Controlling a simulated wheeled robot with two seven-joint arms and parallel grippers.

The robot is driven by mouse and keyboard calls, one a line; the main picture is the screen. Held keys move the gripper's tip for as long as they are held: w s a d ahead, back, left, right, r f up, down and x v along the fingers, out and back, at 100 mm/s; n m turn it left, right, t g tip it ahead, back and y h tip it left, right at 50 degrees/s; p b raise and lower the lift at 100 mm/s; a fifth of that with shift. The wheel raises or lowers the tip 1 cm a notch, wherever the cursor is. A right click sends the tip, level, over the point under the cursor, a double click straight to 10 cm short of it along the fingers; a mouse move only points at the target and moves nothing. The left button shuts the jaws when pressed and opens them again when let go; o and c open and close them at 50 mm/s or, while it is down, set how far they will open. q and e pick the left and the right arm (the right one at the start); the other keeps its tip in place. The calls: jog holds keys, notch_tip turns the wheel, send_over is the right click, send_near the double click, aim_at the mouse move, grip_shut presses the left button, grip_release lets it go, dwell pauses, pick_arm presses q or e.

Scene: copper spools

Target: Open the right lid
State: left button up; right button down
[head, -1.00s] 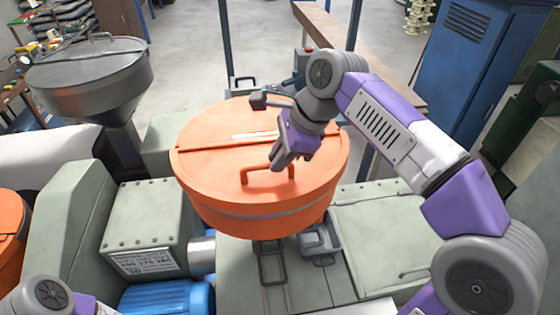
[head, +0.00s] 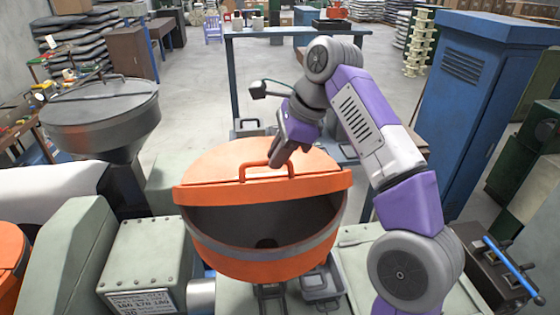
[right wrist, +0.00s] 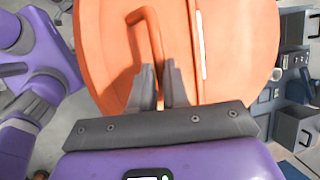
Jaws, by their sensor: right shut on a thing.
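The orange round hopper (head: 265,270) stands in the middle of the head view. Its near lid half (head: 215,193) is swung up and back, so the dark grey inside (head: 305,215) shows, with a dark round hole low down. My right gripper (head: 281,158) is at the lid's orange handle (head: 247,173), shut on it above the raised lid. In the right wrist view the two dark fingertips (right wrist: 158,85) close around one end of the handle (right wrist: 148,35), with the orange lid (right wrist: 110,60) behind. My left gripper is not in view.
A grey hopper with a closed lid (head: 105,105) stands at the left. A blue cabinet (head: 475,100) is at the right, beyond my right arm. A blue-framed table (head: 295,30) stands behind, with open floor (head: 190,90) to its left.

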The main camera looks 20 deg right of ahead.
jog(key=shift+w+d+f, duration=0.15)
jog(key=shift+w+f, duration=0.15)
jog(key=c, duration=1.4)
grip_release()
jog(key=shift+w, duration=0.15)
jog(key=shift+o, duration=1.4)
jog(key=shift+w+d+f, duration=0.15)
jog(key=shift+w, duration=0.3)
jog(key=shift+s+r, duration=0.2)
jog(key=shift+s, duration=0.1)
jog(key=shift+r, duration=0.1)
jog(key=shift+v, duration=0.75)
jog(key=s+d, duration=0.4)
jog(key=d, duration=0.1)
jog(key=s+d+r+b, duration=0.1)
jog(key=s+d, duration=0.2)
jog(key=shift+s+r, duration=0.1)
jog(key=shift+s, duration=0.05)
jog(key=shift+s+d, duration=0.55)
jog(key=shift+d, duration=0.1)
